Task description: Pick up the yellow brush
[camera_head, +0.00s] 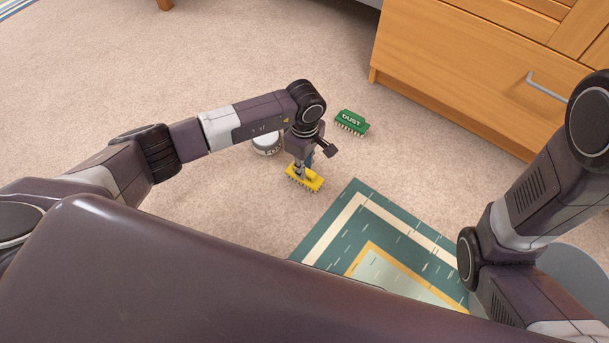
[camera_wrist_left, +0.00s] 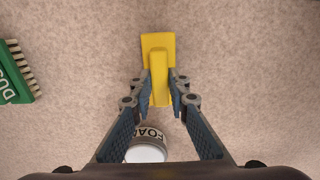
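The yellow brush (camera_head: 304,178) is on or just above the carpet near the mat's far-left corner, bristles down; I cannot tell whether it touches the carpet. In the left wrist view the brush (camera_wrist_left: 158,48) has its raised handle between the fingers. My left gripper (camera_head: 306,167) comes down on it from above. Its fingertips (camera_wrist_left: 161,85) lie close along both sides of the handle and look shut on it. My right arm is at the right of the head view, but its gripper is out of view.
A green brush marked DUST (camera_head: 351,122) lies to the right; it also shows in the wrist view (camera_wrist_left: 14,75). A white-lidded FOAM tin (camera_head: 267,144) stands close behind my left gripper. A teal mat (camera_head: 312,242) lies in front. A wooden drawer unit (camera_head: 455,65) stands behind right. Carpet at left is clear.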

